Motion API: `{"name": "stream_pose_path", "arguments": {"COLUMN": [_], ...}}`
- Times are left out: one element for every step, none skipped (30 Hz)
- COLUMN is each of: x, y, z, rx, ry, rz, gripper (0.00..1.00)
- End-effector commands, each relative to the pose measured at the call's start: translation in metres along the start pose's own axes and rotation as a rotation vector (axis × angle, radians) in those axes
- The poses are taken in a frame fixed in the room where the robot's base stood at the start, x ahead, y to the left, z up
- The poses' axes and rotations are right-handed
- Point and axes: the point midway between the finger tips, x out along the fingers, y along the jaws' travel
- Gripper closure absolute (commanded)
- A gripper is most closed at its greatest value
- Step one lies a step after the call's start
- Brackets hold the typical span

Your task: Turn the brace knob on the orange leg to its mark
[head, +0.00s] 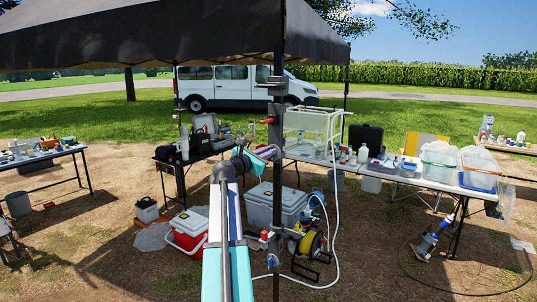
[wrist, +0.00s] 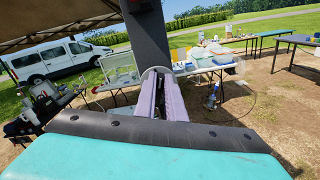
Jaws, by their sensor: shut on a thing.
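Small red-ended fittings (head: 267,121) show on the leg above my gripper and lower down (head: 265,235). The leg looks dark; no orange and no mark can be made out.
A table (head: 400,176) with clear tubs and bottles stands behind to the right. A grey cooler (head: 262,205), a red cooler (head: 186,232) and a yellow hose reel (head: 311,243) with white hose are around the leg's lower part. A white van (head: 235,85) is parked behind.

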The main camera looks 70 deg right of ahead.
Motion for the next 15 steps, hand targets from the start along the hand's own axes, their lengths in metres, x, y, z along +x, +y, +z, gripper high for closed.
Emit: {"name": "stream_pose_path", "arguments": {"x": [-0.0002, -0.0002, -0.0003, -0.0003, -0.0004, -0.0004, -0.0003, -0.0002, -0.0002, 0.0, 0.0, 0.0001, 0.0001, 0.0001, 0.0001], "y": [-0.001, -0.0007, -0.0004, -0.0001, 0.0002, 0.0005, 0.001, 0.0014, 0.0019, 0.0015, 0.0017, 0.0022, 0.0025, 0.0028, 0.0032], "z": [0.0003, 0.0005, 0.0009, 0.0012, 0.0014, 0.0014, 0.0008, 0.0006, 0.0004, -0.002, -0.0027, -0.0028, -0.0028, -0.0029, -0.0029], "rx": [-0.015, -0.024, -0.039, -0.052, -0.065, -0.084, -0.112, -0.136, -0.169, -0.19, -0.21, -0.237, -0.257, -0.277, -0.3], "ry": [0.004, 0.004, 0.004, 0.005, 0.004, 0.004, 0.004, 0.004, 0.004, 0.004, 0.004, 0.004, 0.004, 0.004, 0.004], "rz": [-0.005, -0.005, -0.005, -0.005, -0.005, -0.005, -0.005, -0.005, -0.005, -0.005, -0.005, -0.005, -0.005, -0.005, -0.005], "gripper": [1.0, 1.0, 1.0, 1.0, 1.0, 1.0, 1.0, 1.0, 1.0, 1.0, 1.0, 1.0, 1.0, 1.0, 1.0]}}
